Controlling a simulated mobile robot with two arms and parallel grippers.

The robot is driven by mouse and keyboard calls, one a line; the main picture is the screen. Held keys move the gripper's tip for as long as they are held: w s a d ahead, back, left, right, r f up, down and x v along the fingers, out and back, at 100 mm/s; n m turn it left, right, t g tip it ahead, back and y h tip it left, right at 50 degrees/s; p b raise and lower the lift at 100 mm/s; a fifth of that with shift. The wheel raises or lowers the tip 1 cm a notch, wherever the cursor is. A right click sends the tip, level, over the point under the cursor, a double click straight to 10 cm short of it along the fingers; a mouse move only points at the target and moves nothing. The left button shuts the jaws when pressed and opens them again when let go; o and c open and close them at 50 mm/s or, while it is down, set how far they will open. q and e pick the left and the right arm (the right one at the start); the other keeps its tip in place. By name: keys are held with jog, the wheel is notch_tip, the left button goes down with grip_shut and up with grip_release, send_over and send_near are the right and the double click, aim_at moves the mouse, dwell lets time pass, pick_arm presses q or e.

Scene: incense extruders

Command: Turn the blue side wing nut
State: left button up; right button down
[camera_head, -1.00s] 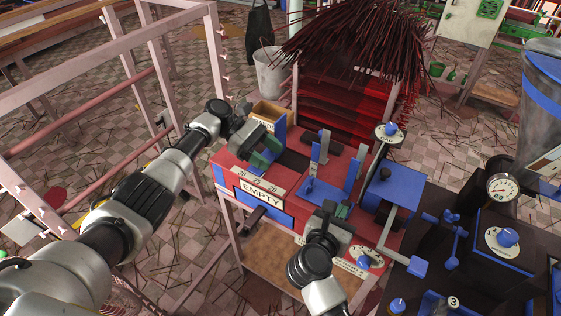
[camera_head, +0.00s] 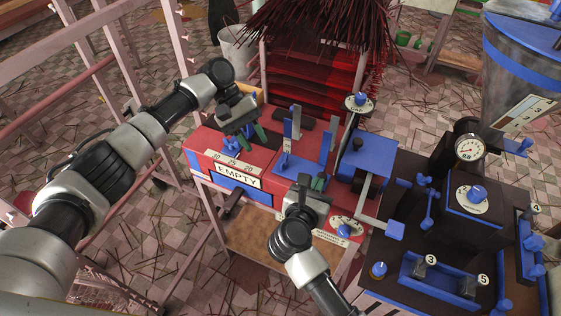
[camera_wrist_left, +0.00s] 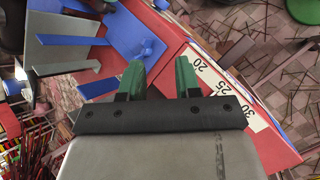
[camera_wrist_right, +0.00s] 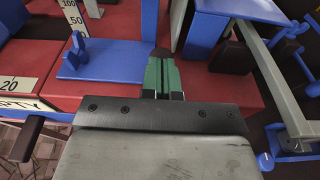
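A blue wing-shaped knob (camera_head: 285,158) stands on a blue plate on the red machine's top; it also shows in the left wrist view (camera_wrist_left: 146,47) and in the right wrist view (camera_wrist_right: 82,48). Other blue winged handles (camera_head: 427,205) are on the dark machine's side; I cannot tell which is the side wing nut. My left gripper (camera_head: 255,133) is open and empty above the red top, left of the plate. My right gripper (camera_head: 312,184) has its green fingers together, with nothing visible between them, above the front of the red top.
A blue block (camera_head: 368,152) and a grey bar (camera_head: 366,188) stand right of my right gripper. The dark machine (camera_head: 400,250) with several blue knobs is further right. A pink rack (camera_head: 120,50) stands at the left. Incense sticks (camera_head: 310,20) hang behind.

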aim_at(282, 164)
pick_arm(q)
jog(key=s+d+r+m+t+y, duration=0.2)
jog(key=d+r+m+t+y, duration=0.25)
jog(key=d+m+y, duration=0.2)
jog(key=f, duration=1.1)
jog(key=shift+w+d+f, duration=0.1)
jog(key=shift+d, duration=0.15)
jog(key=shift+c, duration=0.5)
grip_shut()
